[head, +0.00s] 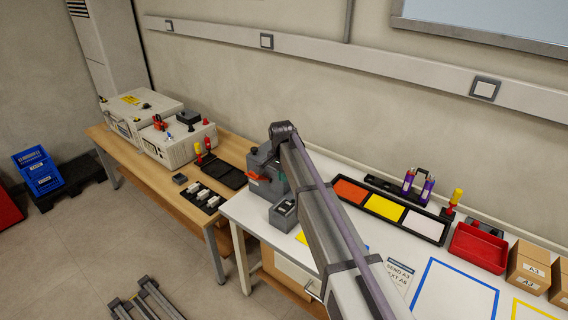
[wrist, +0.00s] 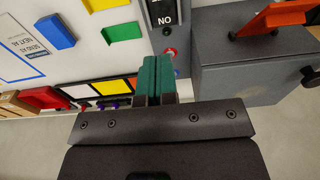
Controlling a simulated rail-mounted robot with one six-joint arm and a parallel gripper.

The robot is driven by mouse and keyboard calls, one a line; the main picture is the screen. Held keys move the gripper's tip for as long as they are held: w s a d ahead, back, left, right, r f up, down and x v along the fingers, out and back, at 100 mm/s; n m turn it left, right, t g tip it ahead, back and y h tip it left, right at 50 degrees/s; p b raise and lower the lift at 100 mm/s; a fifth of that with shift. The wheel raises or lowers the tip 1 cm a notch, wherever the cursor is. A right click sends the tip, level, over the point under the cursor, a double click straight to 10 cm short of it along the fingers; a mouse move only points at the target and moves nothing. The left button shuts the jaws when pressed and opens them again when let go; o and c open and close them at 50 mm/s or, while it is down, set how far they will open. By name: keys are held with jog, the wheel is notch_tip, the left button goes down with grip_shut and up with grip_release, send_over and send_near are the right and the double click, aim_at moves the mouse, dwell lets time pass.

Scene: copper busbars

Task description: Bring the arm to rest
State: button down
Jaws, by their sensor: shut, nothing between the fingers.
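My arm (head: 325,220) reaches from the lower right of the head view up over the white table, its elbow bend at the top near the wall. My gripper (wrist: 155,65) shows in the wrist view as two green fingers pressed together, with nothing between them. The fingers point towards a grey box marked NO (wrist: 166,16) and a small red knob, and look apart from the table top; the exact height is hard to tell. In the head view the fingers are mostly hidden behind my arm.
A grey machine with an orange lever (wrist: 240,75) stands close beside the fingers. The grey box (head: 283,213) sits in front of it. A tray with orange, yellow and white sections (head: 446,228), a red bin (head: 478,246) and cartons (head: 527,262) lie to the right.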

jog(key=s+d+n, duration=0.2)
jog(key=s+d, duration=0.3)
jog(key=s, duration=0.6)
jog(key=s+d+n, duration=0.3)
jog(key=s+d, duration=0.3)
jog(key=s, duration=0.4)
jog(key=s+d+n, duration=0.2)
jog(key=s+d, duration=0.4)
jog(key=s, duration=0.5)
jog(key=shift+s+n+g, duration=0.3)
